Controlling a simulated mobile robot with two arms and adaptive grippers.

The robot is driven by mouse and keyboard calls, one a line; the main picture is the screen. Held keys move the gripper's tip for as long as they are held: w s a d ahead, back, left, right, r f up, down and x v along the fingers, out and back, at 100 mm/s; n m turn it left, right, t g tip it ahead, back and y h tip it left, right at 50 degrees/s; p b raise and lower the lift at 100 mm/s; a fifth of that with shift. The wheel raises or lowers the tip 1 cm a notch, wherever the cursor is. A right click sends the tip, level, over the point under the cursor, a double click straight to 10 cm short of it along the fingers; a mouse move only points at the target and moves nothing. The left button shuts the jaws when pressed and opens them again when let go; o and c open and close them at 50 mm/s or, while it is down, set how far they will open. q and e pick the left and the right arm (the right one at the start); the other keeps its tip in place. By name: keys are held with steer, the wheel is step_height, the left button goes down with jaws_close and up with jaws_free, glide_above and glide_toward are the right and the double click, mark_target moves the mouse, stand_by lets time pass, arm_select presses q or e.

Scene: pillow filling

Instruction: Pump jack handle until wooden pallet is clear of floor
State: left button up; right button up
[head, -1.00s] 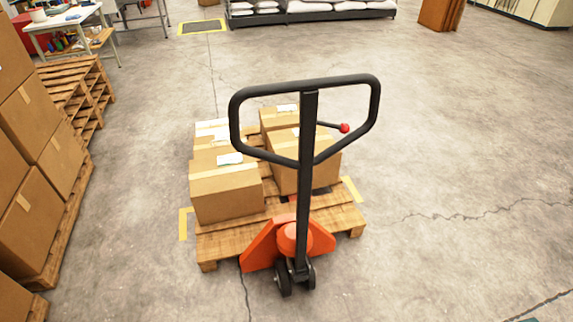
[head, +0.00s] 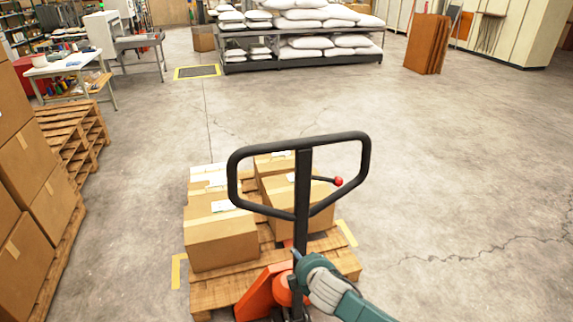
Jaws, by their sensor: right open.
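The jack handle (head: 303,190), a black loop on an upright shaft with a red-knobbed lever (head: 338,181), stands in the middle of the head view. The orange pallet jack (head: 262,292) is at the near side of the wooden pallet (head: 215,290), its lower part cut off by the frame. Several cardboard boxes (head: 222,240) sit on the pallet. Whether the pallet touches the floor is not clear. My right gripper (head: 297,262) is open, in front of or beside the lower shaft, below the loop; contact cannot be told. My left gripper is not in view.
Stacked boxes on a pallet (head: 30,200) and piled empty pallets (head: 70,135) stand at the left. A rack of white sacks (head: 300,55) and brown panels (head: 427,44) are at the back. The floor at the right (head: 450,180) is clear.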

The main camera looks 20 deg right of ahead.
steer(key=w+a+r+n+t+p, duration=0.1)
steer(key=a+r+n+t, duration=0.1)
steer(key=r, duration=0.8)
steer(key=w+a+r+n+t, duration=0.1)
steer(key=a+r, duration=0.1)
steer(key=r, duration=0.9)
steer(key=n+t+y+p, duration=0.1)
steer(key=n+t, duration=0.2)
glide_toward(273, 151)
steer(key=w, duration=0.3)
steer(key=w+b, duration=0.1)
steer(key=w, duration=0.1)
steer(key=w+f+b, duration=0.1)
steer(key=w, duration=0.2)
steer(key=shift+w, duration=0.35)
steer(key=shift+w+f, duration=0.25)
steer(key=shift+w, duration=1.05)
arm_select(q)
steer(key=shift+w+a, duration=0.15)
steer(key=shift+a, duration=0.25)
arm_select(e)
steer(key=shift+c, duration=0.6)
